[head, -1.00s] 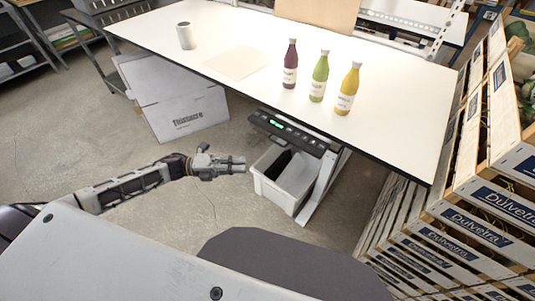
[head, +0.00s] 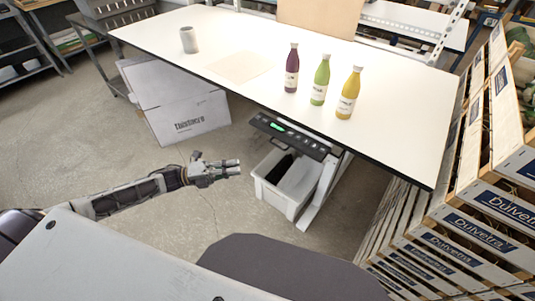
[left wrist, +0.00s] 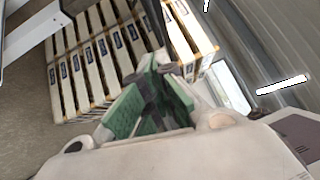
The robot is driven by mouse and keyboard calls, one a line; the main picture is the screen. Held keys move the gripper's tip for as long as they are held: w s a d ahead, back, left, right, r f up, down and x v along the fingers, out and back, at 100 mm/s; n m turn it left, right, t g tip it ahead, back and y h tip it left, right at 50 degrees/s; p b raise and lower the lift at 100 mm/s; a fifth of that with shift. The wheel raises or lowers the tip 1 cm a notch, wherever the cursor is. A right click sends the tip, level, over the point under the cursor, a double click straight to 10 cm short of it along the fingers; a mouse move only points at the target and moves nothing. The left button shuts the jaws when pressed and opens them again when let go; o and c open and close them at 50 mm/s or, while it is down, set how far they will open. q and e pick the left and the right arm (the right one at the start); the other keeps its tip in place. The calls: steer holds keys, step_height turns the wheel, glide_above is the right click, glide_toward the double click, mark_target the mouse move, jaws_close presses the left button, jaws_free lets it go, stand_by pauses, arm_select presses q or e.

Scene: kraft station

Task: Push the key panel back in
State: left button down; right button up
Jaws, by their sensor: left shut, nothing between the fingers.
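The key panel (head: 290,136) is a dark strip with a green lit display and a row of keys. It sticks out from under the front edge of the white table (head: 400,135). My left gripper (head: 238,168) is shut and empty, in front of and below the panel's left end, apart from it. In the left wrist view the shut fingers (left wrist: 155,95) show green pads, and the panel is not seen there. My right gripper is not in view.
A white bin (head: 276,198) stands on the floor below the panel, beside a table leg. Three bottles, a grey cup (head: 188,40) and a tan sheet (head: 240,67) are on the table. A white carton (head: 180,110) stands at left, stacked crates (head: 470,225) at right.

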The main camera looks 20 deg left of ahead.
arm_select(q)
steer(key=w+a+p+x, duration=0.1)
steer(key=w+x, duration=0.1)
steer(key=x, duration=1)
steer(key=shift+w+r, duration=0.2)
steer(key=shift+w, duration=0.05)
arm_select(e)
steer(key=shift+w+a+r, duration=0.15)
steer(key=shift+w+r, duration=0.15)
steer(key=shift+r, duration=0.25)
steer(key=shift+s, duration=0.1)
